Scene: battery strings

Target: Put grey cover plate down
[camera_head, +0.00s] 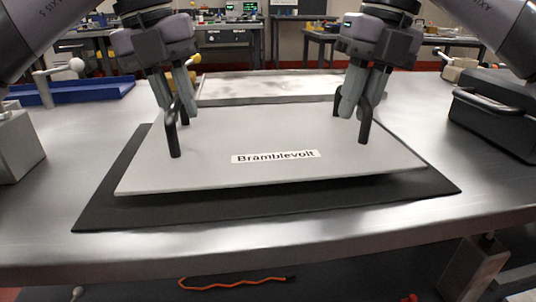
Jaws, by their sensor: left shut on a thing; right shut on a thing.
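The grey cover plate (272,140) is in the middle of the head view, with a white "Bramblevolt" label (276,157) near its front edge and a black handle on each side. My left gripper (176,104) is shut on the left handle (172,135). My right gripper (355,104) is shut on the right handle (365,125). The plate is over a black mat (270,207) and slightly tilted, its right front corner looking raised above a shadow. Whether its left edge touches the mat I cannot tell.
A pale framed panel (270,87) lies behind the plate. A blue tray (80,91) is at the back left, a grey block (16,146) at the left edge, and a black case (500,112) at the right. Bare metal table (430,146) shows around the mat.

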